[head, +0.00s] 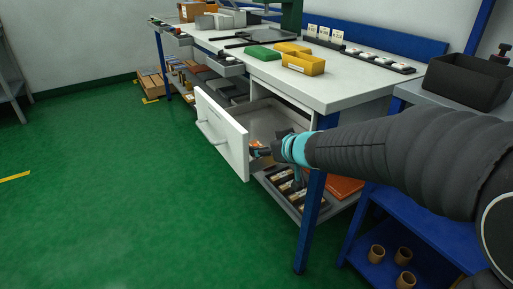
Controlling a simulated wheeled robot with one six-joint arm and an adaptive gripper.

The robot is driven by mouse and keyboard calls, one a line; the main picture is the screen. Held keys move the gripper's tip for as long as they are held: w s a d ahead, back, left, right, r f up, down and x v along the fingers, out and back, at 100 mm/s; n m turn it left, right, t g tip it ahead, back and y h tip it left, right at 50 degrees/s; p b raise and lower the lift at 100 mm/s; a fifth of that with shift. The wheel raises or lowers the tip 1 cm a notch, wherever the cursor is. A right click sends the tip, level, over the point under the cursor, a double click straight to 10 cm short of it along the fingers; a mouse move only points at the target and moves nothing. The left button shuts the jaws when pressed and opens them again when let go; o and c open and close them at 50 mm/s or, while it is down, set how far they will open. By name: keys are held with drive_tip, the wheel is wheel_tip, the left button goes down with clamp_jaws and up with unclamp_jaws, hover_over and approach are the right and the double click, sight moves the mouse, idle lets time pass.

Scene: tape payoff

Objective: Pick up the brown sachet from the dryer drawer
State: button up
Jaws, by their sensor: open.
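The drawer (221,133) has a white front with a handle and is pulled out from under the white workbench. My gripper (257,152) is at the drawer, just behind its front panel, with its jaws open. A small orange-brown patch (254,143) shows beside the fingers. I cannot tell whether it is the brown sachet or part of something else. My arm and gripper hide part of the drawer's inside.
Yellow bins (303,64) and a green block (263,53) stand on the bench top (345,88). A blue bench leg (311,222) stands close below my arm. A dark bin (466,82) is at right. The green floor at left is clear.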

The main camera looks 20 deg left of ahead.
drive_tip(key=b+x, duration=0.1)
drive_tip(key=x, duration=0.3)
drive_tip(key=shift+d+f+b, duration=0.1)
drive_tip(key=shift+f+b, duration=0.15)
drive_tip(key=shift+b, duration=0.15)
drive_tip(key=shift+w+a+f, duration=0.15)
drive_tip(key=shift+w+a, duration=0.25)
drive_tip(key=c, duration=1.2)
